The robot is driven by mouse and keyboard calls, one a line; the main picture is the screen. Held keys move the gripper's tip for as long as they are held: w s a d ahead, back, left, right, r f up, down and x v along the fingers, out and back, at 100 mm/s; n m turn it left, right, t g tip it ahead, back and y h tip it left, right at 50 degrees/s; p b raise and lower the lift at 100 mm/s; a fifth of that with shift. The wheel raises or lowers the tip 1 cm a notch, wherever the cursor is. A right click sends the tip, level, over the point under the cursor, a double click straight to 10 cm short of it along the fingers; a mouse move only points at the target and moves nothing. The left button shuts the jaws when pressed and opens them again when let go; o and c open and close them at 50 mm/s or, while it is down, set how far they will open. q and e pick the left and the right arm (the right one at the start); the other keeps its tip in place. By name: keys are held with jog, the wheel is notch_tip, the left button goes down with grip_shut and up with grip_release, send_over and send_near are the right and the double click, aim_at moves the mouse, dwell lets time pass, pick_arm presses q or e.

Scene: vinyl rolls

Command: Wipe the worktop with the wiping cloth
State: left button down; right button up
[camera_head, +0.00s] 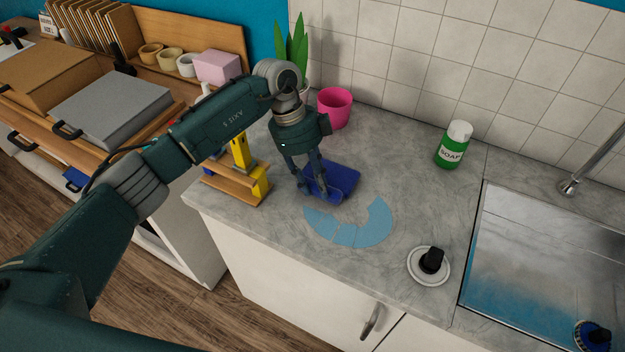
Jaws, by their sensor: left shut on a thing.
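The wiping cloth (345,177) is dark blue and lies at the worktop's left part. My left gripper (320,192) points down and is shut on its left side; the fingers hide part of it. The grey marbled worktop (400,180) runs to the sink. A light blue curved patch (345,234), made of several flat segments, lies on the worktop just in front of the cloth. My right gripper is not in view.
A pink cup (334,108) and a plant (291,50) stand behind the gripper. A wooden holder with yellow parts (236,182) is close to its left. A soap bottle (454,145), a white dish with a black knob (431,264) and the sink (540,260) are to the right.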

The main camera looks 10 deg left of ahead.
pick_arm(q)
jog(key=shift+s+d+p, duration=0.35)
jog(key=shift+s+d, duration=0.15)
jog(key=shift+d, duration=1)
jog(key=shift+s+d+p, duration=0.3)
jog(key=shift+s+d, duration=0.2)
jog(key=shift+d, duration=0.95)
jog(key=shift+s+d+p, duration=0.35)
jog(key=shift+s+d, duration=0.15)
jog(key=shift+d, duration=1)
jog(key=shift+s+d+p, duration=0.1)
jog(key=shift+s+d, duration=0.3)
jog(key=shift+d, duration=0.85)
jog(key=shift+s+d+p, duration=0.1)
jog(key=shift+s+d, duration=0.3)
jog(key=shift+d, duration=0.8)
jog(key=shift+s+d+p, duration=0.1)
jog(key=shift+s+d, duration=0.3)
jog(key=shift+d, duration=0.85)
